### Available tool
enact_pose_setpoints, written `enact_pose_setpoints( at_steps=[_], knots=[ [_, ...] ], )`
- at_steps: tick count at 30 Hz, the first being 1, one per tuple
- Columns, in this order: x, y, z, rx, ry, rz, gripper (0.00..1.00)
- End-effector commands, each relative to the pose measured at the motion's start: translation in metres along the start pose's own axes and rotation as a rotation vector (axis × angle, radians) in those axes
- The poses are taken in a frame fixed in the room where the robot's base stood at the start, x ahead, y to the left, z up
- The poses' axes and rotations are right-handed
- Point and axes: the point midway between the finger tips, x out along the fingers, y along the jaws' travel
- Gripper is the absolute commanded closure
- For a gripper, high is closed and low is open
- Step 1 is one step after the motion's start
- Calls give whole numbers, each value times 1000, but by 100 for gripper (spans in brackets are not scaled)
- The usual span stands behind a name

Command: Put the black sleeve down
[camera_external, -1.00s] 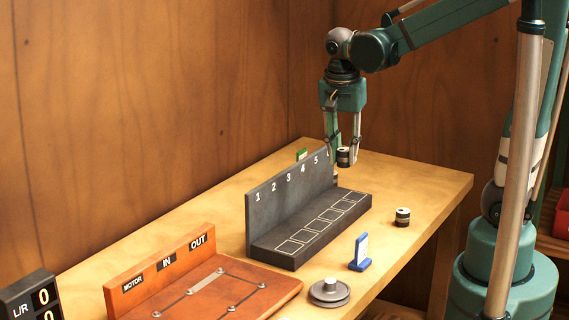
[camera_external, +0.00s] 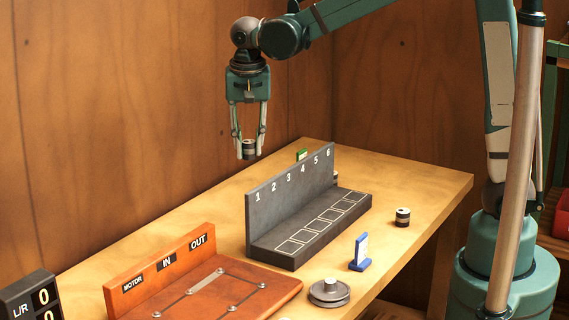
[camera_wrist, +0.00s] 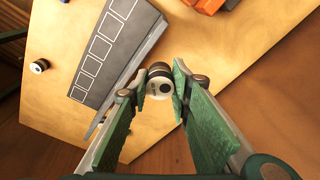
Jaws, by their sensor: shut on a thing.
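My gripper (camera_external: 248,150) is shut on a small black sleeve (camera_external: 249,148) with a pale band and holds it in the air, to the left of and behind the grey numbered rack. In the wrist view the sleeve (camera_wrist: 159,80) sits between the two fingertips (camera_wrist: 160,88). A similar black and white sleeve (camera_external: 403,217) stands on the table to the right of the rack, and it also shows in the wrist view (camera_wrist: 39,66). The grey rack (camera_external: 290,205) has slots numbered 1 to 6, and its marked squares look empty.
An orange board (camera_external: 225,293) labelled MOTOR, IN and OUT lies front left. A grey pulley-like disc (camera_external: 329,293) and a blue stand with a white card (camera_external: 360,253) are at the front. Table (camera_external: 190,212) left of the rack is clear.

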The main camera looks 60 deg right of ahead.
Motion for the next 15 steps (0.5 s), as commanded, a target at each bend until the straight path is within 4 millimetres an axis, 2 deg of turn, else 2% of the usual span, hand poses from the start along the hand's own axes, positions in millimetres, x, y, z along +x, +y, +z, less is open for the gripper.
enact_pose_setpoints(
  at_steps=[3, 15],
  knots=[
    [-2, -33, 9, -63, 0, -7, 97],
    [-3, -136, 50, -273, 1, -33, 97]
  ],
)
